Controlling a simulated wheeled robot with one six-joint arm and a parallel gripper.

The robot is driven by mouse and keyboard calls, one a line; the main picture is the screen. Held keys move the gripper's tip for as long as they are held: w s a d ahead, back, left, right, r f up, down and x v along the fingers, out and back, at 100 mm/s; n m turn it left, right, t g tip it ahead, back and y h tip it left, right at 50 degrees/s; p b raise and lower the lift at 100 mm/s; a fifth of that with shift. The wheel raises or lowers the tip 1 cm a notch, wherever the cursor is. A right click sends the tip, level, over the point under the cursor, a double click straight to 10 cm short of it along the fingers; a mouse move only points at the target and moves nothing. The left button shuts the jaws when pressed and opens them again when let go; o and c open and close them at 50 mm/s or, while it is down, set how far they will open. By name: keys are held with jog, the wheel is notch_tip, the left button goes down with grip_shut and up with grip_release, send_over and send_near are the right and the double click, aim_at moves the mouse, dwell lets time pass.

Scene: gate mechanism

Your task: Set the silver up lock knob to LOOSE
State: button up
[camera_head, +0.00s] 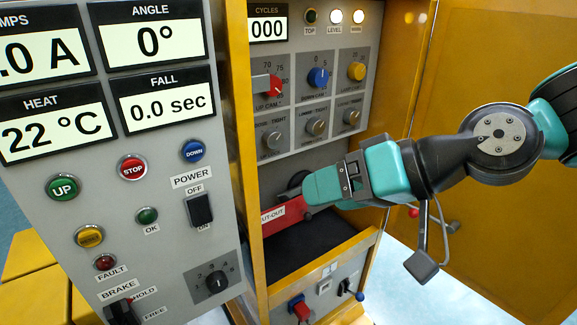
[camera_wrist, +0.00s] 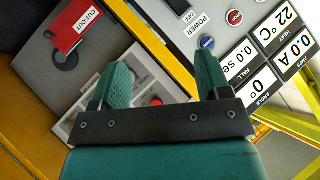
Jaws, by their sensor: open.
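Three silver knobs sit in a row on the grey panel inside the yellow cabinet. The left one (camera_head: 272,139), below the red UP CAM knob (camera_head: 267,86), appears to be the up lock knob. Its label reads LOOSE - TIGHT; its pointer is too small to read. My gripper (camera_head: 308,190) is below and right of this knob, apart from it, near the red CUT-OUT tag (camera_head: 285,216). In the wrist view my gripper (camera_wrist: 162,65) is open, with nothing between its two teal fingers.
The yellow cabinet post (camera_head: 241,130) stands left of the knobs, beside the front control panel (camera_head: 130,215). Blue (camera_head: 318,77) and yellow (camera_head: 356,71) knobs are above the other silver knobs. An open yellow door (camera_head: 500,60) is at the right. A black shelf (camera_head: 315,245) lies below.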

jog(key=w+f+m+t+y+b, duration=0.2)
jog(key=w+f+m+t+b, duration=0.25)
jog(key=w, duration=0.25)
jog(key=m+t+h+b, duration=0.1)
jog(key=m+t+b, duration=0.1)
jog(key=m+t, duration=0.25)
send_near(277, 140)
jog(key=shift+n, duration=0.3)
jog(key=p+x, duration=0.8)
jog(key=p, duration=0.2)
jog(key=shift+r, duration=0.15)
jog(key=shift+w+a, duration=0.4)
jog(key=c, duration=0.9)
